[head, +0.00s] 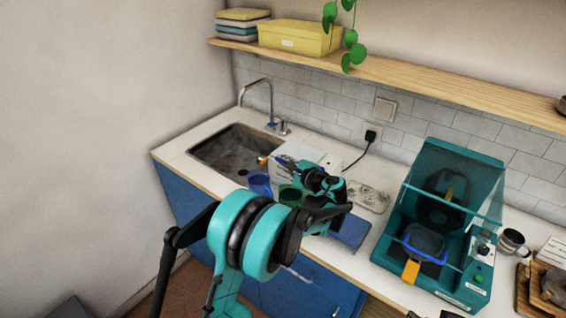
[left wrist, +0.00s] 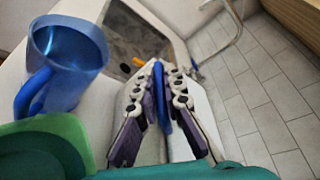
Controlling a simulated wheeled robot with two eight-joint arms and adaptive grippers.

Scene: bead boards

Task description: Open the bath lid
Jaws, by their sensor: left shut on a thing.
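My left gripper (head: 278,160) points toward the sink, just above a white box-like body (head: 311,152) on the counter, which I take to be the bath. In the left wrist view, the two fingers (left wrist: 160,95) are shut on a narrow blue piece (left wrist: 159,80), which looks like a handle. White surfaces (left wrist: 205,125) show on both sides of it. My gripper and wrist hide much of the bath in the head view, and I cannot tell how far its lid is raised. My right gripper is not in view.
A blue jug (head: 259,184) and a green jug (head: 289,195) stand close to my left wrist. The sink (head: 232,150) and tap (head: 270,95) lie beyond. A teal machine with a clear cover (head: 455,185) stands to the right. A wooden shelf (head: 400,78) runs above.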

